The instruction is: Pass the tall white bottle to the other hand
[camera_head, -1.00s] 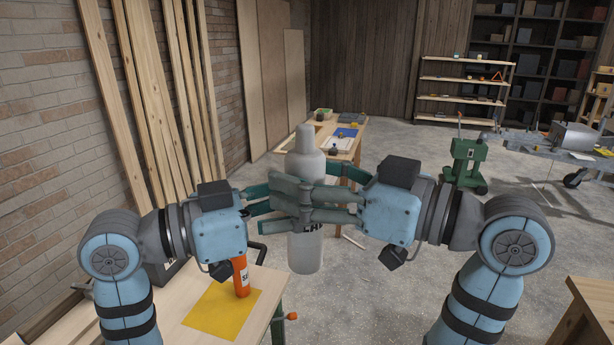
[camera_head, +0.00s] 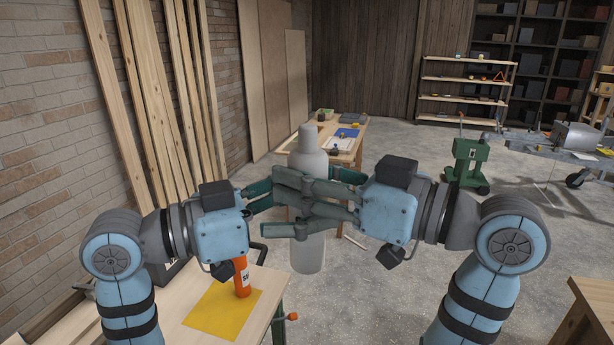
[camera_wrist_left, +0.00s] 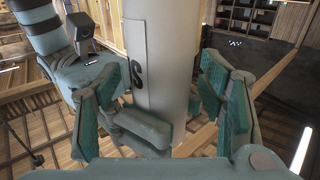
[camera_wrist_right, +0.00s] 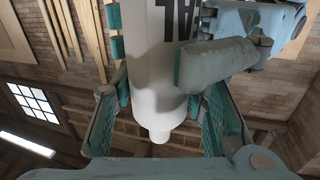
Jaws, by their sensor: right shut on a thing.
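The tall white bottle (camera_head: 308,158) stands upright in the air between my two grippers. Its grey-white neck and lower body show in the head view; its middle is hidden by fingers. My right gripper (camera_head: 288,205), coming from the right, is shut on the bottle. My left gripper (camera_head: 318,192), coming from the left, has its fingers spread on both sides of the bottle, overlapping the right fingers. In the left wrist view, the bottle (camera_wrist_left: 172,60) is between the open finger pads. In the right wrist view, the bottle (camera_wrist_right: 155,95) shows lettering and its narrower end.
Below my left arm is a wooden bench with a yellow sheet (camera_head: 222,310) and an orange bottle (camera_head: 241,277). A table (camera_head: 345,150) with small items stands behind. A green machine (camera_head: 467,160) is at right. Concrete floor lies open between them.

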